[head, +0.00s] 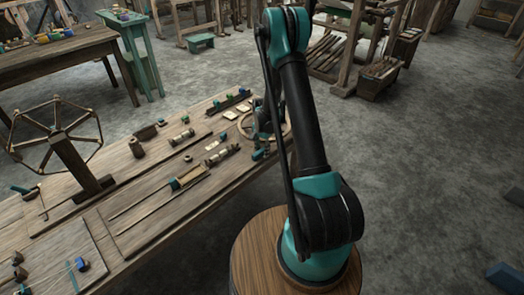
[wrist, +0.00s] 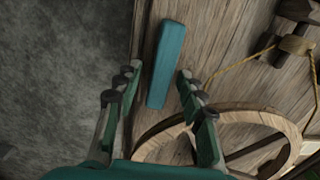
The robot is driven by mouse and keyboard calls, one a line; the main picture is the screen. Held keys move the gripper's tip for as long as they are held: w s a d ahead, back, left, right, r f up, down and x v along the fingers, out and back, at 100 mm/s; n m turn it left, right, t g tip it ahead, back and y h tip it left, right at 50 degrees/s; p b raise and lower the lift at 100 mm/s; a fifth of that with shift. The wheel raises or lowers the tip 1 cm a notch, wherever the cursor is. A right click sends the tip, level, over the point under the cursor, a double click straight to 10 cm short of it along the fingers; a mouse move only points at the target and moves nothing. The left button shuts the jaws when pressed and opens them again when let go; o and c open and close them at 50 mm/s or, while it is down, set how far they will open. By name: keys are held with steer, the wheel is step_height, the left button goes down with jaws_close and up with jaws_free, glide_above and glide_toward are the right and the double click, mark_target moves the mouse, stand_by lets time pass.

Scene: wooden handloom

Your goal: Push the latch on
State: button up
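In the wrist view, a teal bar (wrist: 167,62) lies on the worn wooden bench top near its left edge. It may be the latch, but I cannot tell for sure. My gripper (wrist: 156,84) is open, with one finger on each side of the bar's lower part in the picture. No contact with the bar shows, and the height gap is unclear. In the head view, my gripper is around the bench's right end, mostly hidden by my arm and too small to judge.
A wooden wheel rim (wrist: 250,117) lies close by my right finger in the wrist view, with a yellow cord (wrist: 240,66) above it. The long wooden bench (head: 150,215) holds spools, tools and a spoked winder (head: 58,130). Grey floor is open at the right.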

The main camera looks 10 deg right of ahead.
steer(key=shift+c, duration=0.2)
jaws_close()
